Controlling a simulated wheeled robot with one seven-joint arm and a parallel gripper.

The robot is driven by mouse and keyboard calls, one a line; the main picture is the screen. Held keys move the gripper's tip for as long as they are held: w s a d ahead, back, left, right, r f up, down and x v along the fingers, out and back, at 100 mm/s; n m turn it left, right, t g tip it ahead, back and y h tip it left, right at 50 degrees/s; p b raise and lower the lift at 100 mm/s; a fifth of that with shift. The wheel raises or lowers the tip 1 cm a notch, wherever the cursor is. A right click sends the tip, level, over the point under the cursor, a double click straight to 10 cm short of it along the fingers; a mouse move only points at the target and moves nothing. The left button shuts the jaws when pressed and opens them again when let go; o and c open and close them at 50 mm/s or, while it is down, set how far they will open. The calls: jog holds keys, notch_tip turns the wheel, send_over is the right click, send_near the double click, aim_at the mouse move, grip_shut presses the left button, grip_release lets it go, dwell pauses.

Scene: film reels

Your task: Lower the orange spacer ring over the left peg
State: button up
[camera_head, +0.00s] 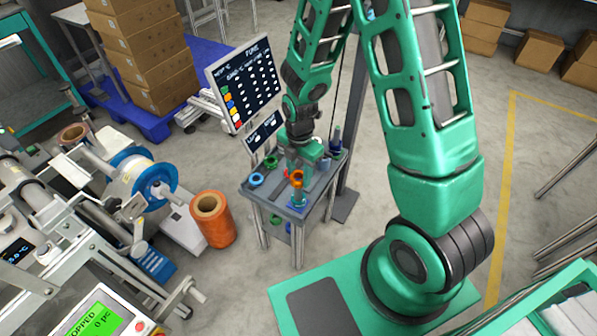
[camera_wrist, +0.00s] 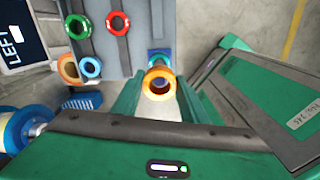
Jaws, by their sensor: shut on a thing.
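The orange spacer ring (camera_head: 297,179) is near the front edge of the small grey table (camera_head: 262,196). In the wrist view the ring (camera_wrist: 159,83) sits between the two green fingers of my gripper (camera_wrist: 158,92). My gripper (camera_head: 300,168) is shut on it. A blue peg base (camera_head: 299,202) stands below the ring in the head view, and it shows just beyond the ring in the wrist view (camera_wrist: 160,57). I cannot tell whether the ring is around the peg or above it. A second, dark blue peg (camera_head: 335,141) stands at the table's back right.
Blue (camera_wrist: 90,68), green (camera_wrist: 77,26) and red (camera_wrist: 118,23) rings lie on the table. A sign board (camera_head: 246,78) stands behind it. An orange reel (camera_head: 212,219) stands on the floor at left, beside a winding machine (camera_head: 130,180). Boxes (camera_head: 145,50) are stacked behind.

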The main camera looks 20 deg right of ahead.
aim_at(299, 179)
jog(key=shift+f, duration=2.55)
dwell(0.5)
jog(key=o, duration=1.2)
jog(key=shift+c, duration=0.2)
jog(key=shift+r, duration=0.1)
notch_tip(299, 179, up, 11)
jog(key=shift+w+f, duration=0.15)
jog(key=shift+f, duration=0.05)
jog(key=shift+d, duration=0.1)
